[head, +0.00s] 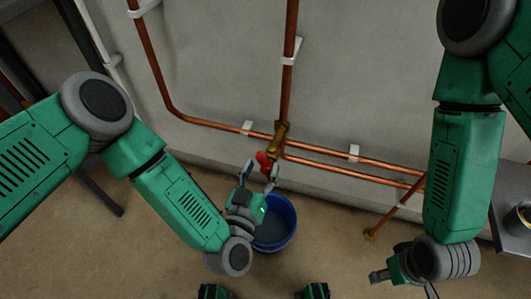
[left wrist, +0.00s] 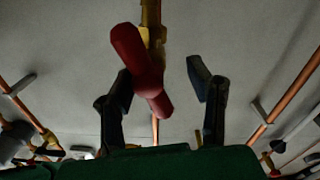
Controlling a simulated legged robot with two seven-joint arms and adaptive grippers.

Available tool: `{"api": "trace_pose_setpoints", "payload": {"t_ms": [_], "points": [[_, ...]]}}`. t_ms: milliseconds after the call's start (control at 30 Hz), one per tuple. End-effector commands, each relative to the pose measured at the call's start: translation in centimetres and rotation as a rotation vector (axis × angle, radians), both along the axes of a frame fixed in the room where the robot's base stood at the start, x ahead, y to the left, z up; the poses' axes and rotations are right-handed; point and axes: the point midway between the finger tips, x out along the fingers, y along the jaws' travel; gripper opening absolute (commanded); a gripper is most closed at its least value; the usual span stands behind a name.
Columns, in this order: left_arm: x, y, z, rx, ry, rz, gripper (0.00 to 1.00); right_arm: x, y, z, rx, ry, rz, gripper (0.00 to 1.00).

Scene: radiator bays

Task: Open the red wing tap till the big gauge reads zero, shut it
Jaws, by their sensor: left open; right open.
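The red wing tap (head: 263,161) sits on a brass fitting (head: 281,136) at the foot of the vertical copper pipe. In the left wrist view the red wing (left wrist: 138,70) slants across the space between the fingers. My left gripper (head: 261,176) is open, with its fingertips close around the tap; the wing looks nearer the left finger, but I cannot tell whether they touch. My right gripper (head: 402,279) is low at the right, away from the tap, empty. I cannot make out the big gauge in either view.
A blue bucket (head: 284,236) stands on the floor below the tap, partly hidden by my left gripper. Copper pipes (head: 335,168) run along the wall in white clips. A grey bench (head: 512,207) stands at the right edge. The floor around the bucket is clear.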

Motion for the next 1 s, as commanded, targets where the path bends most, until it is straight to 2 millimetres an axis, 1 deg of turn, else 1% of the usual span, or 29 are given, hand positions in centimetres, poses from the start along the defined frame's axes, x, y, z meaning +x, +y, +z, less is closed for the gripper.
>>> {"api": "trace_pose_setpoints", "payload": {"t_ms": [200,367,400,500,1000], "points": [[-0.22,-0.61,0.04,0.006,0.0,-0.001,0.46,-0.03,-0.03,-0.04,0.0,0.001,-0.001,0.5],[-0.18,-0.4,0.02,0.003,0.0,-0.001,0.46,-0.04,-0.06,-0.03,-0.001,0.001,-0.002,0.5],[-0.17,-0.36,0.02,0.003,0.0,-0.001,0.32,-0.04,-0.06,-0.03,-0.001,0.001,-0.002,0.5],[-0.18,-0.24,0.04,-0.001,0.0,-0.002,0.0,-0.04,-0.06,-0.03,-0.001,0.001,-0.001,0.5],[-0.29,-0.2,0.04,-0.006,0.003,0.0,0.0,-0.02,-0.05,0.04,-0.001,0.001,-0.001,0.5]]}}
